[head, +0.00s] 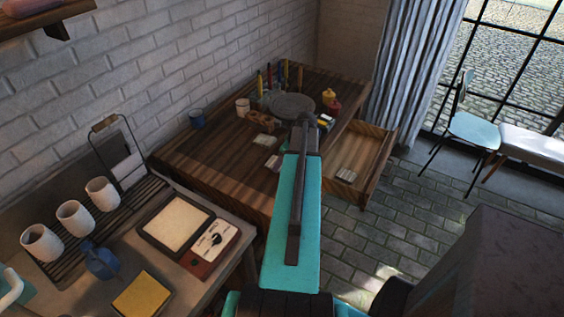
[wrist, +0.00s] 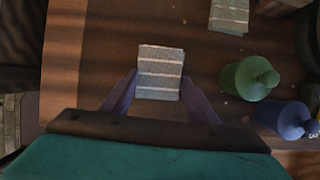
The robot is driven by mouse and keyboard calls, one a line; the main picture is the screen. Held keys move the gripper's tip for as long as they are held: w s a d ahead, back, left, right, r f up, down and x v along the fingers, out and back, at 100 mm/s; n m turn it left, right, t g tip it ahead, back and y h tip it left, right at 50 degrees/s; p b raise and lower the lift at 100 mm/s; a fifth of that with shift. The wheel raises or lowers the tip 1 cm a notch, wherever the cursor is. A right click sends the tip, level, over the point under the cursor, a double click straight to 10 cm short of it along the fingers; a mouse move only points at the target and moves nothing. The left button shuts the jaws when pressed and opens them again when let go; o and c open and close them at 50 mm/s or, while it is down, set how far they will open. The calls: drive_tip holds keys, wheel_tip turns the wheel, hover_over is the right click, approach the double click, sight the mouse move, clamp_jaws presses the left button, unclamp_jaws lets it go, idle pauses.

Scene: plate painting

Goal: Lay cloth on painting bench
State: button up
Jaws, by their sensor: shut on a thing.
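A folded pale grey-blue cloth with white stripes (wrist: 160,72) shows between the two fingers of my gripper (wrist: 158,98) in the wrist view. My gripper is shut on it, over dark wood. The painting bench (head: 205,155) is the dark wooden table against the brick wall. Another striped folded cloth (wrist: 229,16) lies at the top of the wrist view, apart from my gripper.
Green (wrist: 248,80) and blue (wrist: 286,120) bottles stand right of my gripper. A grey round wheel (head: 293,104) and several tools stand at the bench's back. An open drawer (head: 372,150) juts out right. The bench's left part is mostly clear; a blue cup (head: 196,119) stands there.

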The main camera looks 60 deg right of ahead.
drive_tip(key=shift+f, duration=0.6)
drive_tip(key=shift+f, duration=0.1)
drive_tip(key=o, duration=1)
drive_tip(key=shift+o, duration=0.2)
drive_tip(key=b+v, duration=0.2)
drive_tip(key=v, duration=1)
idle(0.4)
